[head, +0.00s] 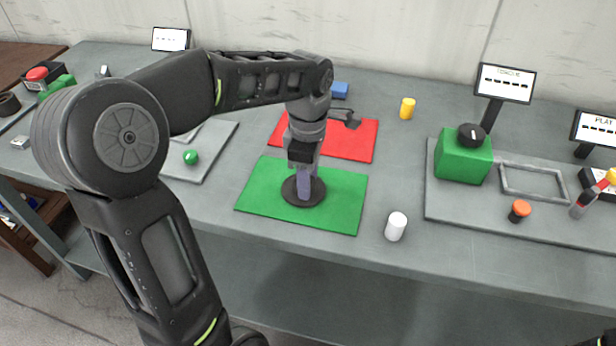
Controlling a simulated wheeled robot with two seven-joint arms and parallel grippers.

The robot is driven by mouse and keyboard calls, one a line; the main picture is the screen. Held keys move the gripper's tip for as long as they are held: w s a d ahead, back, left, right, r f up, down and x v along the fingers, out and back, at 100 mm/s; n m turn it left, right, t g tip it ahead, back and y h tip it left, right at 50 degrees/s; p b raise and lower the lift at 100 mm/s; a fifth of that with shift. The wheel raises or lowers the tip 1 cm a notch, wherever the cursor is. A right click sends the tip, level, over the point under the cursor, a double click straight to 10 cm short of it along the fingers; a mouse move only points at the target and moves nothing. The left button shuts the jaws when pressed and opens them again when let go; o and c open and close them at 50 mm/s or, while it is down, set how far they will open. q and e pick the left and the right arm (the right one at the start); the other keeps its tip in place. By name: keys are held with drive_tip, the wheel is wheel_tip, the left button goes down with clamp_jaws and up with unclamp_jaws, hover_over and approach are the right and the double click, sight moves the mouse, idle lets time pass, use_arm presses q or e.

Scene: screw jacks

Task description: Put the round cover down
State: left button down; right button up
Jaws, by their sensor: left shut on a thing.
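The round cover (289,192) is a dark flat disc, low over the green mat (262,205) near its middle. My left gripper (307,190) points straight down and is shut on the round cover, with its fingers hiding part of it. I cannot tell whether the disc touches the mat or hovers just above it. My right gripper is not in view; only a small dark piece shows at the bottom right corner.
Behind lies a red mat (360,142) with a dark object (345,118). A white cylinder (396,226) stands right of the green mat, a yellow one (407,108) farther back. A grey board (440,207) at right carries a green block (462,160). A green ball (190,157) is left.

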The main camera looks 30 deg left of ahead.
use_arm(q)
drive_tip(key=shift+f, duration=0.1)
drive_tip(key=c, duration=0.8)
unclamp_jaws()
drive_tip(key=shift+r, duration=0.2)
wheel_tip(320, 180, up, 12)
drive_tip(key=p, duration=0.3)
drive_tip(key=shift+p, duration=0.35)
drive_tip(key=shift+f, duration=0.1)
